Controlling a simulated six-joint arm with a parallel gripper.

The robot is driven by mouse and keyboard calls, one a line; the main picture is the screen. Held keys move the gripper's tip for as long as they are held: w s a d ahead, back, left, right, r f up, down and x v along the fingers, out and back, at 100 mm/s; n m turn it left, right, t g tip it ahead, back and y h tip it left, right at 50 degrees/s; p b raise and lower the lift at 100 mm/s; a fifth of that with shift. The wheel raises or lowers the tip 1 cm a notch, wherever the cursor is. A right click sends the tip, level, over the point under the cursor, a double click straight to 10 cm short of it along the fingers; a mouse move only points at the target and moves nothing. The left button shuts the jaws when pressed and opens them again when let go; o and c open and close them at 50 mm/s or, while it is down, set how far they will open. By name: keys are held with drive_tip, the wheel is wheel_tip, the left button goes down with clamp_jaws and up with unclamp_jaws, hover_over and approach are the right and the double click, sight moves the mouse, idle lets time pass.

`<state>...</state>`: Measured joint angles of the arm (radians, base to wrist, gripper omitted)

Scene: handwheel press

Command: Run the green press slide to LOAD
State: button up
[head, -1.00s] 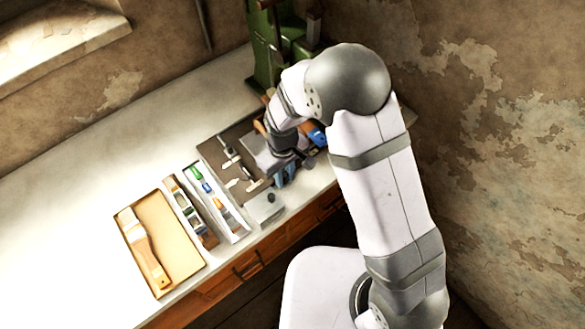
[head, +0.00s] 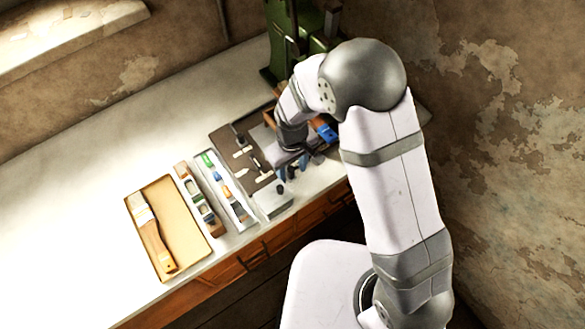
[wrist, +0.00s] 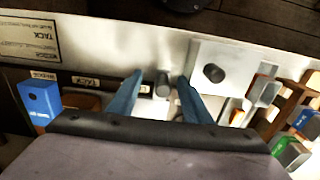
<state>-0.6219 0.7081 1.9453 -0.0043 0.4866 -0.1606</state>
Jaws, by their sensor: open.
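The green press (head: 284,42) stands at the back of the bench in the head view. Its slide cannot be made out, and my arm hides part of the area in front of it. My gripper (head: 284,170) is low over the front of the bench, beside the dark tool board. In the wrist view my gripper (wrist: 160,76) is open, its two blue fingers spread. A small grey knob (wrist: 162,86) appears between the fingertips; I cannot tell whether they touch it. Small labels (wrist: 85,81) sit left of the fingers, too small to read surely.
A pale block with a dark knob (wrist: 213,73) is right of the fingers, and a blue block (wrist: 38,103) left. The head view shows a dark tool board (head: 226,139), trays of tools and a brush tray (head: 187,249). The bench's left side (head: 90,190) is clear.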

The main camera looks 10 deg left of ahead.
drive_tip(key=shift+s+a, duration=0.15)
drive_tip(key=shift+s, duration=0.05)
drive_tip(key=shift+c, duration=0.2)
drive_tip(key=shift+o, duration=0.2)
wheel_tip(320, 180, up, 8)
drive_tip(key=p, duration=0.6)
drive_tip(key=shift+s+f, duration=0.1)
drive_tip(key=shift+f, duration=0.05)
drive_tip(key=shift+w+r+p, duration=0.2)
drive_tip(key=shift+p, duration=0.15)
